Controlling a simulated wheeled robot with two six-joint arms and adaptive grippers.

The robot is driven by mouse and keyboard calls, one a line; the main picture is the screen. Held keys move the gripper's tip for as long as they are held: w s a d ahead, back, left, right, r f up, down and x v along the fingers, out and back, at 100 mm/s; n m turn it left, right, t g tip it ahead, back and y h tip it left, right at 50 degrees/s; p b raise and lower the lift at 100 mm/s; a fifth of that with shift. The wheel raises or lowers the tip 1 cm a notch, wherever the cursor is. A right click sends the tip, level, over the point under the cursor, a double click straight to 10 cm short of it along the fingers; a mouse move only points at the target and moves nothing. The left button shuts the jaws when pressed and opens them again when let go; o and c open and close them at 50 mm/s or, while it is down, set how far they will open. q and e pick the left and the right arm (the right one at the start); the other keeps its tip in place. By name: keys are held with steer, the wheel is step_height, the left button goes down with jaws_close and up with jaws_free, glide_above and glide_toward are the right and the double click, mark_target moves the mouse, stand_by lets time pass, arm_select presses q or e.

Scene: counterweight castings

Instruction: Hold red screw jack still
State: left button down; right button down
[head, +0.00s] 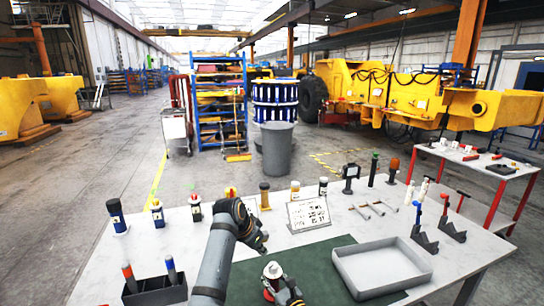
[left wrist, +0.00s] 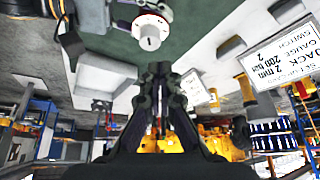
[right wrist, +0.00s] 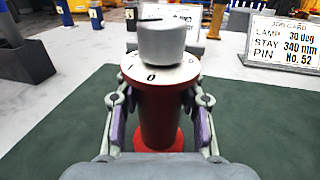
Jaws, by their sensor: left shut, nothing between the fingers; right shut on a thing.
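The red screw jack (right wrist: 160,118) stands upright on the green mat, with a white dial plate marked 0 and 1 and a grey knob (right wrist: 162,42) on top. In the head view the jack (head: 269,284) is at the front of the mat, partly hidden. My right gripper (right wrist: 160,100) is shut on its red body, one finger on each side; it also shows in the head view (head: 284,290). My left gripper (head: 263,246) is shut and empty, above and apart from the jack. In the left wrist view its fingertips (left wrist: 160,70) are together near the knob (left wrist: 150,36).
The green mat (head: 330,250) lies on a white table. A grey tray (head: 430,276) stands right of the jack. A card stand (head: 309,213) is behind it. A dark holder with screwdriver-like tools (head: 153,292) stands left. Several bottles and tools line the back edge.

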arm_select(q)
steer(key=shift+f, duration=3.6)
steer(key=shift+d, duration=0.35)
arm_select(e)
steer(key=shift+a, duration=0.1)
arm_select(q)
steer(key=shift+s+d+r, duration=0.1)
steer(key=shift+d, duration=0.1)
steer(key=shift+s+d, duration=0.6)
steer(key=shift+d, duration=0.15)
steer(key=shift+s, duration=0.3)
step_height(320, 180, up, 6)
glide_above(269, 271)
steer(key=s, duration=0.3)
steer(key=shift+s+a, duration=0.15)
steer(key=shift+a, duration=0.05)
